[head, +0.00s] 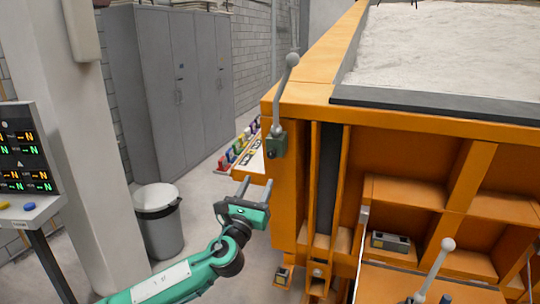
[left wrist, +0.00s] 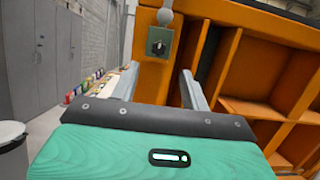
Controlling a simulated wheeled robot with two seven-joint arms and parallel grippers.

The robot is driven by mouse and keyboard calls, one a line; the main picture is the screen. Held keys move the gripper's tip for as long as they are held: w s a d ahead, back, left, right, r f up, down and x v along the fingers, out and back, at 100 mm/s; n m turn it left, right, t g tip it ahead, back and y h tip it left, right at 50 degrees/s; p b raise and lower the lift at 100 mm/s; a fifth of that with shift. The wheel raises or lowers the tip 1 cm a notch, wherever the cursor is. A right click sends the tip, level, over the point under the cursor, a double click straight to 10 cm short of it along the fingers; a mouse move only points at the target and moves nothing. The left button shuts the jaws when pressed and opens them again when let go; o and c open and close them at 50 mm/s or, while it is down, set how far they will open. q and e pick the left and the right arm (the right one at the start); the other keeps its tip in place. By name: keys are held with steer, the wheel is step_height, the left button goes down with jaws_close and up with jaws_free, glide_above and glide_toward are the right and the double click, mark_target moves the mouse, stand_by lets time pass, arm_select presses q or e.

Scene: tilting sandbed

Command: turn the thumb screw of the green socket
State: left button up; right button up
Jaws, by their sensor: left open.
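The green socket (head: 276,145) is mounted on the front left corner post of the orange sandbed, and a grey lever (head: 282,95) with a ball top stands in it. In the left wrist view the socket (left wrist: 160,42) is ahead, with a small dark detail on its face that may be the thumb screw (left wrist: 158,47). My left gripper (head: 255,185) is open and empty, below and slightly left of the socket and apart from it. In the left wrist view the socket appears above the gap between its fingers (left wrist: 160,84). My right gripper is out of view.
The orange sandbed frame (head: 292,210) fills the right side, with open compartments. A second ball-topped lever (head: 436,268) stands lower right. A grey bin (head: 160,222), a pillar and a display panel (head: 22,150) are at left. Coloured items (head: 238,145) lie behind the post.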

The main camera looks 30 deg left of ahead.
mark_target(271, 155)
arm_select(q)
steer(key=p+x, duration=0.3)
steer(key=x, duration=0.6)
steer(key=shift+a, duration=0.15)
steer(key=shift+w+a+r, duration=0.15)
steer(key=shift+w, duration=0.45)
steer(key=shift+c, duration=0.5)
steer(key=c, duration=0.8)
steer(key=shift+c, duration=0.2)
steer(key=shift+n, duration=0.3)
